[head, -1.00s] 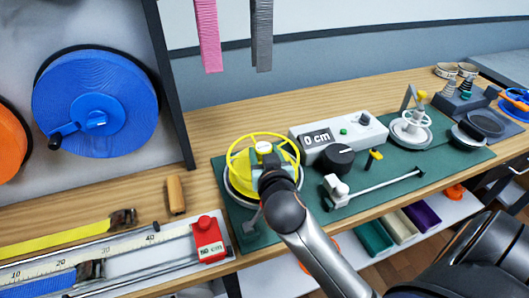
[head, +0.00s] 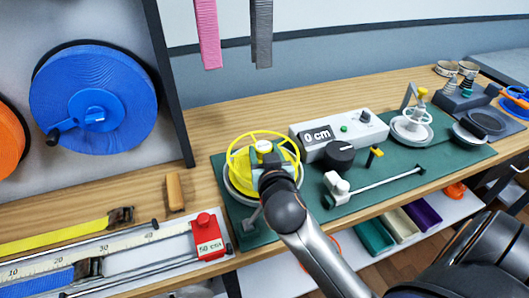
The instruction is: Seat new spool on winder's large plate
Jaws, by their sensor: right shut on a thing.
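The yellow spool (head: 238,157), an open-spoked ring, is at the left end of the green winder base. It is over the winder's large plate (head: 230,192), whose pale grey rim shows below it. Whether the spool rests fully flat on the plate cannot be told. My right gripper (head: 265,162) comes down over the spool's middle and is shut on it. The gripper and wrist hide the hub and the near side. My left gripper is not in view.
A white counter box (head: 370,126) reading 0 cm stands behind a black knob (head: 339,154). A metal rod (head: 378,184) lies right of the spool. A smaller plate with a white spool (head: 414,118) is further right. A measuring rail with a red block (head: 207,236) lies left.

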